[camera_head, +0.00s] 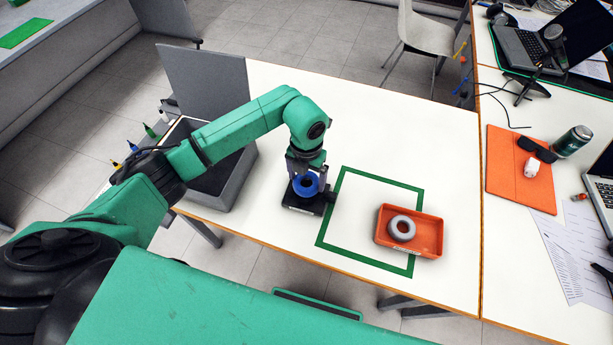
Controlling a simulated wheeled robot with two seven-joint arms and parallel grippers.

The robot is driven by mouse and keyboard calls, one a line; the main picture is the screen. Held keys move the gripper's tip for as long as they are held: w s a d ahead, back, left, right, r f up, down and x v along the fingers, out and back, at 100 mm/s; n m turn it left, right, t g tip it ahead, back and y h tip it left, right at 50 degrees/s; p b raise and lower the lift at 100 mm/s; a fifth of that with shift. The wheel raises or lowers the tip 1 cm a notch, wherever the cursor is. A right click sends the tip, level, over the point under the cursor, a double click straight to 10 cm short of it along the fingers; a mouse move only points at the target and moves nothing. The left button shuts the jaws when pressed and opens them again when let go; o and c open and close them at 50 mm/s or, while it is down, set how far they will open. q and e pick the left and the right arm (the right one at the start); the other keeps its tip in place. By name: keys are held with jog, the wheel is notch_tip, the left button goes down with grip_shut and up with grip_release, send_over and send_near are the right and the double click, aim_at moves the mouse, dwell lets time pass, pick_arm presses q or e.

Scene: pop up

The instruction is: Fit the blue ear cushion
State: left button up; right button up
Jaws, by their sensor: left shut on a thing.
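The blue ear cushion (306,187) is a small ring. My left gripper (307,180) points down from above and is shut on it. The cushion is at a dark, low block (312,206) on the white table, left of the green square outline. I cannot tell whether the cushion is seated on the block or just above it. A grey ear cushion (402,229) lies in an orange tray (434,236) at the outline's right side. My right gripper is not in view.
A grey open box (236,180) stands at the table's left end, under my left arm. The area inside the green outline (333,210) is mostly bare. The right table holds an orange mat (507,180), a can (572,141) and a laptop (525,70).

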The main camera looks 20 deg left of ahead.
pick_arm(q)
jog(key=shift+f, duration=0.1)
dwell(0.4)
jog(key=shift+f+b, duration=1)
jog(key=shift+b, duration=0.1)
jog(key=o, duration=1)
notch_tip(320, 180, up, 14)
jog(key=shift+r+b, duration=0.25)
jog(key=shift+b, duration=0.9)
